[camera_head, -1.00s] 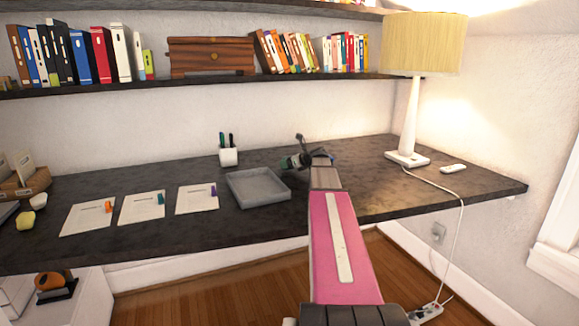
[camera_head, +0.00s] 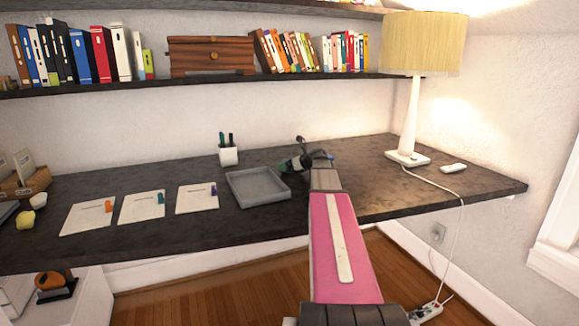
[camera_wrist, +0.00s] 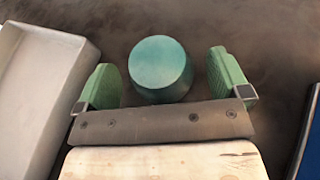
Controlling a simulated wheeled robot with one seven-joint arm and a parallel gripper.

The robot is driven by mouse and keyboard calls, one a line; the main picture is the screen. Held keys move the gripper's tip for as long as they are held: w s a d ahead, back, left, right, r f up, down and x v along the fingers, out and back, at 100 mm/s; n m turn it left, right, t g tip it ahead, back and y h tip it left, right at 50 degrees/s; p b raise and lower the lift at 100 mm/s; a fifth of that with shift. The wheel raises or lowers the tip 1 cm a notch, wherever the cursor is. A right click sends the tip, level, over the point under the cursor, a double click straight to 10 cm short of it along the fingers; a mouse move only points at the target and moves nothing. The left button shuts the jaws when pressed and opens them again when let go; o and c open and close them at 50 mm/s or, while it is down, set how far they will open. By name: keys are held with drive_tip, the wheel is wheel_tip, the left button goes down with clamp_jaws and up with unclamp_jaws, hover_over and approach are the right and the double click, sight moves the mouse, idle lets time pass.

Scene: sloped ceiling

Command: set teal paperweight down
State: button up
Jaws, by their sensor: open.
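The teal paperweight (camera_wrist: 160,66) is a short round cylinder with a flat top, seen in the wrist view standing on the dark desk surface. My gripper (camera_wrist: 166,78) is open, with one green finger on each side of it and a dark gap showing between each finger and the paperweight. In the head view my gripper (camera_head: 292,164) is low over the desk, just right of the grey tray; the paperweight cannot be clearly told apart from the fingers there.
The grey tray (camera_head: 232,188) lies close left of my gripper, its rim also in the wrist view (camera_wrist: 75,48). A pen cup (camera_head: 228,156) stands behind the tray. Papers (camera_head: 142,207) lie to the left.

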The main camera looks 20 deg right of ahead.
drive_tip(key=v, duration=1.1)
drive_tip(key=shift+s+d+r, duration=0.1)
drive_tip(key=shift+s+d, duration=0.1)
drive_tip(key=shift+s, duration=0.1)
idle(0.9)
